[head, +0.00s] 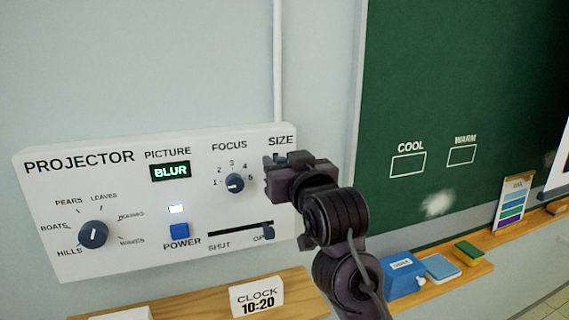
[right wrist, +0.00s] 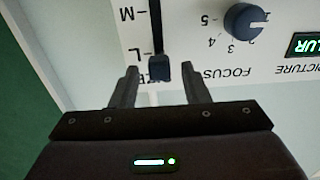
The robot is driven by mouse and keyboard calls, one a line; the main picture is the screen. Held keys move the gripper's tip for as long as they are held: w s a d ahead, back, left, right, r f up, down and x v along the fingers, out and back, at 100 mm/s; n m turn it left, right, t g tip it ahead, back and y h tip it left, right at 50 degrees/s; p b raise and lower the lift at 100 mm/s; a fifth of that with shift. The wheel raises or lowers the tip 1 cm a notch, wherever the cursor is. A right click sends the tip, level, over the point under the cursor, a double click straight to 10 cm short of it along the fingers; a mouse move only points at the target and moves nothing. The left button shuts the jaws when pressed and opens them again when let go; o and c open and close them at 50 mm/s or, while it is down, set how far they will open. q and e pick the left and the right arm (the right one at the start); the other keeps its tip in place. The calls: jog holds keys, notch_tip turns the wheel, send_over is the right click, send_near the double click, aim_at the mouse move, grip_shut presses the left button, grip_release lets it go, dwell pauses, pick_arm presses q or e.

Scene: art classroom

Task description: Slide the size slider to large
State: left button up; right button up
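The white projector panel (head: 130,240) is on the wall, with the SIZE label at its upper right. In the head view my right gripper (head: 271,168) covers the size slider below that label. The right wrist view shows the panel upside down. There the dark size slider knob (right wrist: 159,68) sits at the L end of its slot (right wrist: 155,22), beside the L mark, with M farther along. My right gripper (right wrist: 161,84) is open, its two fingers on either side of the knob with gaps between. My left gripper is not in view.
Left of my gripper are the focus knob (head: 235,183), the picture display (head: 170,171) reading BLUR, the power button (head: 179,231) and the shutter slider (head: 269,232) at its open end.

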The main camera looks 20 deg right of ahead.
jog(key=s+b, duration=0.3)
jog(key=s, duration=0.4)
jog(key=shift+s+d, duration=0.15)
jog(key=shift+s, duration=0.25)
